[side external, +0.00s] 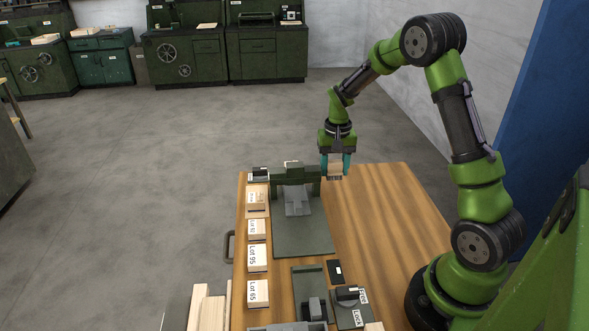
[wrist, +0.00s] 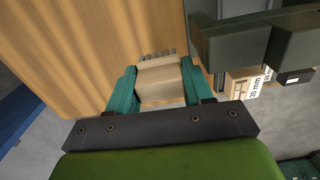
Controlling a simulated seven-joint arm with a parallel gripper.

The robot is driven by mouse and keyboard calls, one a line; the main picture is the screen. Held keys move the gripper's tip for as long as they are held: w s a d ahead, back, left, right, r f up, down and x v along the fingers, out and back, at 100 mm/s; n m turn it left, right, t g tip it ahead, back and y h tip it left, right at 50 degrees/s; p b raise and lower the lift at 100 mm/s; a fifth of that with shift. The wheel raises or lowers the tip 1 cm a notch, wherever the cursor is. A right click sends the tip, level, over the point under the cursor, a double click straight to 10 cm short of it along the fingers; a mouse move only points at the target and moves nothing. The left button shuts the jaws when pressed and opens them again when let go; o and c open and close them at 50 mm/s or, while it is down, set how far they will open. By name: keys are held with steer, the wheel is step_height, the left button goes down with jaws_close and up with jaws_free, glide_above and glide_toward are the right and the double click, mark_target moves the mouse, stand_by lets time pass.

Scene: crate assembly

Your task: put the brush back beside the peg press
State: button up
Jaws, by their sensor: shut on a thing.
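My gripper (side external: 338,166) is shut on the brush (side external: 335,171), a pale wooden block, just right of the peg press near the table's far edge. In the wrist view the brush (wrist: 158,82) sits between the teal fingertips (wrist: 156,88), with short grey bristles at its far end. I cannot tell whether the brush touches the table. The peg press (side external: 296,174) is a dark green frame on a flat green base; part of what looks like it shows at the upper right of the wrist view (wrist: 240,42).
Several labelled boxes (side external: 257,258) line the table's left side. A green fixture (side external: 312,290), a small black item (side external: 335,271) and another labelled fixture (side external: 350,312) stand at the front. The wooden table (side external: 375,230) is clear right of the press.

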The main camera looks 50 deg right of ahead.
mark_target(325, 180)
steer(key=w, duration=0.1)
steer(key=w+d, duration=0.2)
steer(key=w, duration=0.1)
steer(key=shift+f, duration=0.2)
steer(key=shift+a+f, duration=0.1)
steer(key=shift+f, duration=1.65)
steer(key=shift+f, duration=0.15)
steer(key=o, duration=1)
